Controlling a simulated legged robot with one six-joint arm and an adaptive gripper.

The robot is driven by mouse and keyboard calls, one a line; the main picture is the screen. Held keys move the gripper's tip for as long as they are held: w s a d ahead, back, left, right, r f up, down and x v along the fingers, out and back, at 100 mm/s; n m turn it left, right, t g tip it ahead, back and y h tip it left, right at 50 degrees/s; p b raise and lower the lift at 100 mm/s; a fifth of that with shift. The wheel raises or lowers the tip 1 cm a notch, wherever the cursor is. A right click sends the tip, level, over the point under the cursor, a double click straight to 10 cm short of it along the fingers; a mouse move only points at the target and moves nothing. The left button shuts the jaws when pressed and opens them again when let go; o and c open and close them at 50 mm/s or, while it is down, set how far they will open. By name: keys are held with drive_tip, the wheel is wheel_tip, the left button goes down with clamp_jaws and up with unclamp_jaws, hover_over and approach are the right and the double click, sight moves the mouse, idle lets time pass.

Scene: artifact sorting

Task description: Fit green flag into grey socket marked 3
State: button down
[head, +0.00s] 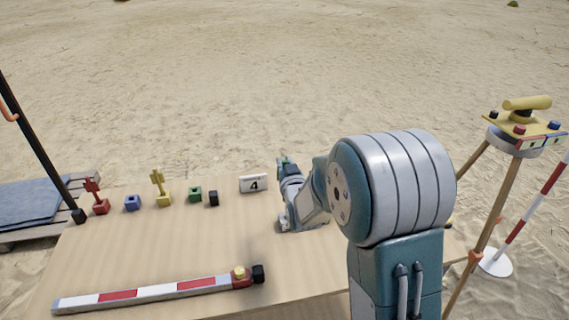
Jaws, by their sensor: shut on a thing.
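My gripper (289,190) is over the back middle of the table (160,240), just right of the white card marked 4 (253,184). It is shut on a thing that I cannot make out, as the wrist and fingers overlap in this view. I see no green flag clearly. A small green block (195,194) with no flag standing in it is in the row on the back left of the table. No grey socket and no mark 3 can be made out; my arm covers the table's right part.
The back row also has a red flag piece (98,198), a blue block (132,202), a yellow flag piece (161,189) and a black block (213,198). A red-and-white bar (150,292) lies in front. A tripod (495,205) stands right. The table's middle is clear.

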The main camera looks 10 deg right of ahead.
drive_tip(key=f, duration=0.5)
drive_tip(key=shift+d+f, duration=0.15)
drive_tip(key=shift+d, duration=0.1)
drive_tip(key=shift+d+f, duration=0.25)
drive_tip(key=shift+a, duration=0.15)
idle(0.8)
drive_tip(key=shift+f, duration=2.2)
idle(0.6)
drive_tip(key=c, duration=0.6)
unclamp_jaws()
